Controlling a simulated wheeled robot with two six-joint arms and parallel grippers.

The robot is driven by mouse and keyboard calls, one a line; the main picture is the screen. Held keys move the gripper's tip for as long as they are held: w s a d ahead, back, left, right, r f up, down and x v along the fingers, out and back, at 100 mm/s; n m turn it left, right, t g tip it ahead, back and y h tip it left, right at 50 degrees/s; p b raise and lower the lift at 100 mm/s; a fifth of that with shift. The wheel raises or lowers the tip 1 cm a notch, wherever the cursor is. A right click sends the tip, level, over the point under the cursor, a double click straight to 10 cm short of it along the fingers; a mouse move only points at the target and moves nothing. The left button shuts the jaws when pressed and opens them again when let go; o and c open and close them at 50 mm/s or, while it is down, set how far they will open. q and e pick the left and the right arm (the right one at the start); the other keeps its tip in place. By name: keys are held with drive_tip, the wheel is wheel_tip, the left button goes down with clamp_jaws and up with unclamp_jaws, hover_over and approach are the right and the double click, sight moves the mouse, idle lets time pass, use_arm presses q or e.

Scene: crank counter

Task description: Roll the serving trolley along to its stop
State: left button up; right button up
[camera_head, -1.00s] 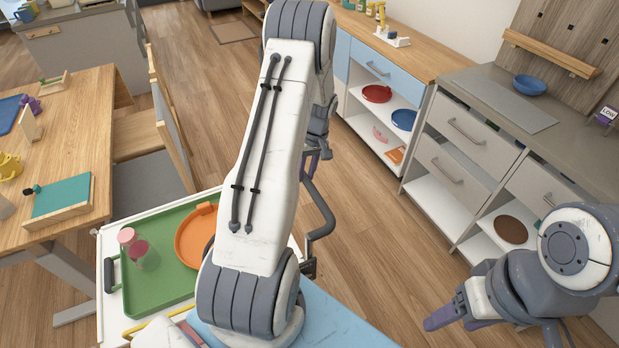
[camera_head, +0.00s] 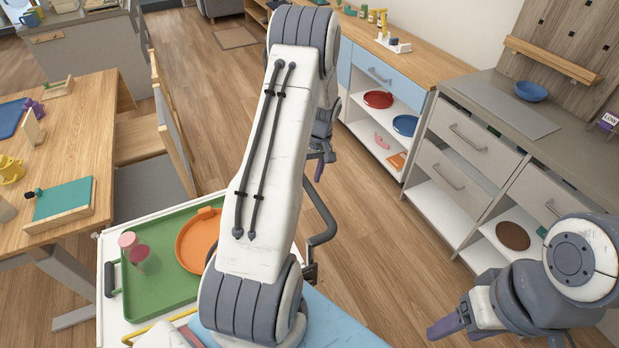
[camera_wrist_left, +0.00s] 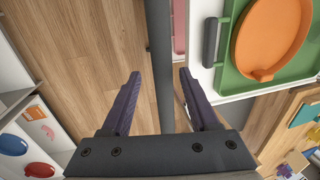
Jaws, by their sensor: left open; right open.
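The serving trolley (camera_head: 110,329) is white and stands at lower left, partly hidden by my left arm. Its dark grey handle (camera_head: 325,226) sticks out to the right of that arm. My left gripper (camera_head: 318,166) is open near the handle's far end. In the left wrist view a dark bar (camera_wrist_left: 162,60), which looks like the handle, runs between the two spread fingers of the left gripper (camera_wrist_left: 160,88), with a gap on each side. My right gripper (camera_head: 448,325) is open and empty at lower right, over the floor. I cannot make out the trolley's stop.
A green tray (camera_head: 165,293) on the trolley holds an orange plate (camera_head: 192,245) and two pinkish cups. A wooden table (camera_head: 105,110) and chair stand left. A grey counter (camera_head: 570,150) and blue-fronted cabinet (camera_head: 360,62) line the right. Wooden floor (camera_head: 230,120) lies clear between.

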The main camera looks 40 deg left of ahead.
use_arm(q)
wheel_tip(320, 180, up, 10)
drive_tip(key=w+b, duration=0.1)
drive_tip(key=shift+w+d+b, duration=0.35)
drive_tip(key=shift+w+d, duration=0.05)
drive_tip(key=shift+d, duration=0.05)
drive_tip(key=shift+f, duration=0.15)
